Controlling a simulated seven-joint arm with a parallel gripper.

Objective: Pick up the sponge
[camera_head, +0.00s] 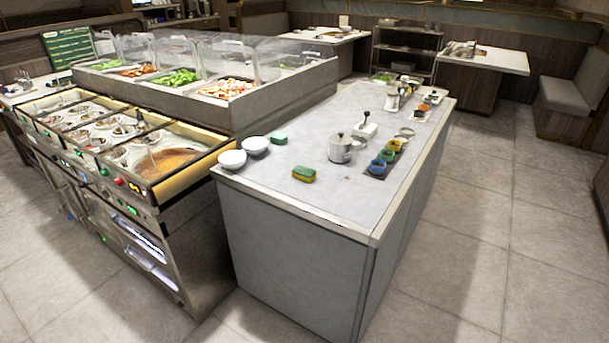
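A yellow and green sponge (304,174) lies on the grey counter (300,205), near its front part. A second, smaller green block (278,138), which looks like another sponge, lies farther back at the counter's left edge, next to the white bowls. Nothing touches or covers the yellow and green sponge. My gripper does not show in this view.
Two white bowls (232,159) stand left of the sponge. A lidded metal pot (340,148) and a dark tray (379,170) with coloured cups stand to its right. A sauce-well station (170,165) adjoins on the left. The counter's front end is clear.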

